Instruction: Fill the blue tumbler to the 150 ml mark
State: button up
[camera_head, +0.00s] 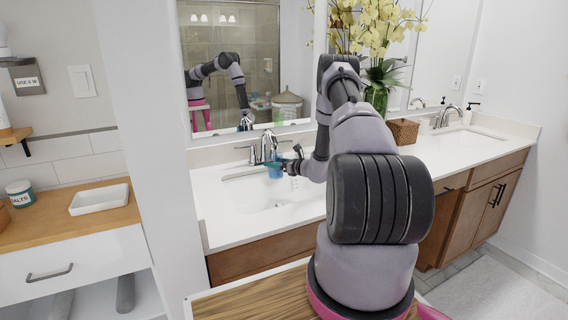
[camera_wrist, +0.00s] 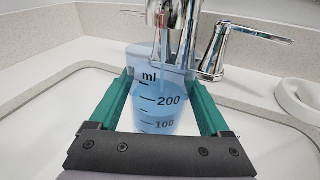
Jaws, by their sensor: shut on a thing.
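The blue tumbler (camera_wrist: 160,105) is translucent and stands upright under the faucet, with "ml", 200 and 100 marks facing the wrist camera. My gripper (camera_wrist: 160,78) is shut on the tumbler, with a teal finger along each side. In the head view the tumbler (camera_head: 275,172) shows small over the left sink (camera_head: 262,197). The chrome faucet (camera_wrist: 163,14) has its spout above the tumbler's far rim.
A chrome lever handle (camera_wrist: 250,33) is right of the spout in the wrist view. A white round object (camera_wrist: 298,98) lies on the counter at right. A vase of yellow flowers (camera_head: 377,90) and a woven box (camera_head: 402,131) stand farther right. A mirror (camera_head: 240,70) is behind.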

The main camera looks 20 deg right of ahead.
dwell(0.4)
jog(key=s, duration=0.9)
jog(key=shift+s+d, duration=0.15)
jog(key=shift+s, duration=0.05)
jog(key=s+r, duration=0.4)
jog(key=r, duration=0.7)
dwell(0.6)
